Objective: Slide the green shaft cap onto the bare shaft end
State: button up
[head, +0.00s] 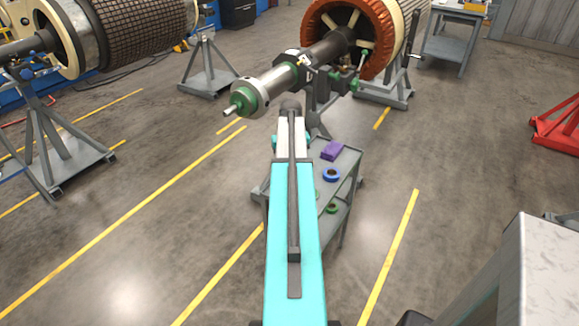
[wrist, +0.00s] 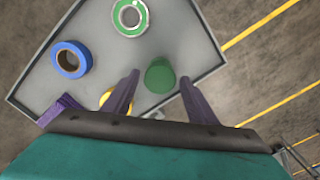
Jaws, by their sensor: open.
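The green shaft cap (wrist: 160,76) is a plain green cylinder standing on the grey cart top in the wrist view. My gripper (wrist: 159,78) is open, its two dark fingers on either side of the cap in the picture, with gaps showing. I cannot tell how far the tips are above the cart. The cap and my fingers are hidden behind my arm in the head view. A shaft end (head: 232,110) juts toward the lower left from the rotor in the head view, with a silver collar and green parts around it.
The grey cart (wrist: 212,75) also holds a blue ring (wrist: 84,58), a green-and-white ring (wrist: 117,14), a yellow round thing (wrist: 103,97) and a purple cloth (wrist: 62,103). Rotor stands (head: 207,80) are behind. Open floor lies left of the cart.

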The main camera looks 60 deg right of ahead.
jog(key=shift+f+b, duration=0.3)
jog(key=shift+f, duration=0.95)
jog(key=c, duration=0.8)
jog(key=shift+w+r, duration=0.15)
jog(key=shift+r, duration=0.15)
jog(key=w+a+r+n, duration=0.3)
jog(key=w+a+r, duration=0.2)
jog(key=w+a, duration=0.8)
jog(key=w+a+r+n, duration=0.3)
jog(key=w+a+r, duration=0.1)
jog(key=w+a, duration=0.85)
jog(key=a+r+n, duration=0.3)
jog(key=a+n, duration=0.6)
jog(key=a, duration=2.4)
jog(key=shift+a+r, duration=0.2)
jog(key=shift+a, duration=0.15)
